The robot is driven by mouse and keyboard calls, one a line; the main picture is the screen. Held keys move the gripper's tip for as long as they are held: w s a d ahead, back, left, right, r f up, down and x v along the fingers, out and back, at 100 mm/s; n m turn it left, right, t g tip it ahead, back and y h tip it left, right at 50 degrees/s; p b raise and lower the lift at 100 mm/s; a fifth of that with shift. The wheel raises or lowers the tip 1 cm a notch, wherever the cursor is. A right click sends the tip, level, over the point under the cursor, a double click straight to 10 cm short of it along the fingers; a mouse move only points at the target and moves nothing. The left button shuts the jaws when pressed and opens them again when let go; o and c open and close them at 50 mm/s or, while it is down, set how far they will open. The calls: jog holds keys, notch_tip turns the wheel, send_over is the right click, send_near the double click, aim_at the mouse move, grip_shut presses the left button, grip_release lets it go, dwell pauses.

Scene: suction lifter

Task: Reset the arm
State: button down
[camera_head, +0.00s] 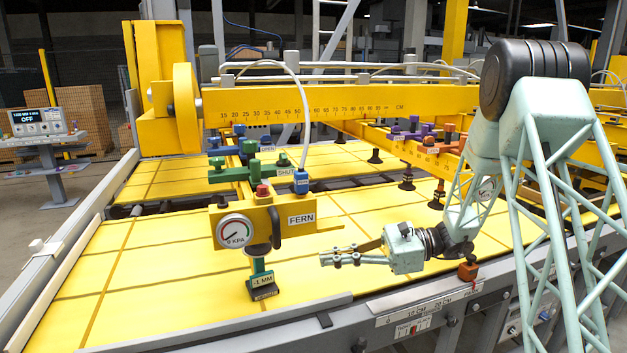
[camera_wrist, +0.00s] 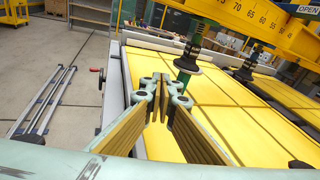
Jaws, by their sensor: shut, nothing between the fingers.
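My gripper (camera_head: 328,260) is pale green and hangs in the air above the yellow panels, in front of the suction lifter, right of the gauge block. In the wrist view my gripper (camera_wrist: 163,84) points forward with its fingers together and nothing between them. The suction lifter's yellow beam (camera_head: 330,104) carries a centimetre scale.
Yellow panels (camera_head: 160,270) lie on a grey frame with a front rail (camera_head: 420,303). Suction cups (camera_head: 375,156) hang over the panels. An orange knob (camera_head: 467,270) stands on the rail near my arm. A screen reading OFF (camera_head: 36,122) stands far left. In the wrist view, open floor (camera_wrist: 40,80) lies left.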

jog(key=s+r+n+g+h, duration=0.1)
jog(key=s+r+n+h, duration=0.4)
jog(key=s, duration=0.7)
jog(key=s+r+n+g+h, duration=0.25)
jog(key=s+r, duration=0.45)
jog(key=s, duration=0.5)
jog(key=s+d+r+n+t+h, duration=0.2)
jog(key=s+d+n+t+h, duration=0.1)
jog(key=s+d, duration=0.5)
jog(key=s+d+r+n+t+h, duration=0.2)
jog(key=s+d+n+t+h, duration=0.2)
jog(key=s+d, duration=0.5)
jog(key=shift+s+r+n+h, duration=0.4)
jog(key=shift+s+n+h, duration=0.5)
jog(key=shift+s, duration=1.75)
